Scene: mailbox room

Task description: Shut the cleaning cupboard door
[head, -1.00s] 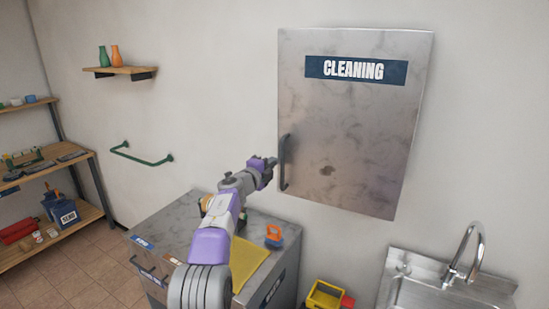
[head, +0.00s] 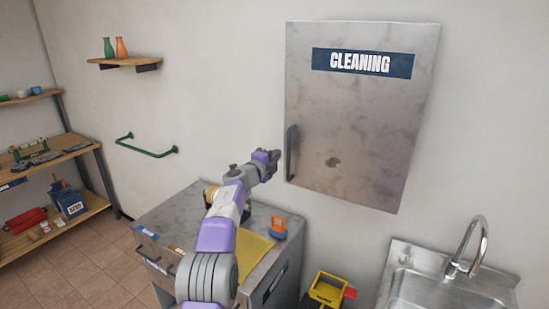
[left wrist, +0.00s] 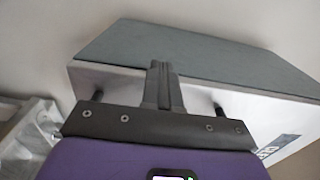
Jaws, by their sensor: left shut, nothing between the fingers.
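The cleaning cupboard (head: 365,110) hangs on the wall, a metal box with a blue CLEANING label. Its door (head: 390,130) looks flush with the body, and I see no open gap. The dark vertical handle (head: 291,153) is on the door's left edge. My left gripper (head: 277,156) is shut and empty, just left of the handle; I cannot tell whether it touches. In the left wrist view its closed fingers (left wrist: 159,72) point over the cupboard's front edge, in front of the grey side (left wrist: 190,52). My right gripper is out of view.
A metal counter (head: 170,215) with a yellow cloth (head: 252,250) and an orange-and-blue item (head: 278,228) stands below my left arm. A sink (head: 440,285) is at right, with a yellow bucket (head: 325,290) beside it. A green rail (head: 145,147) is on the wall.

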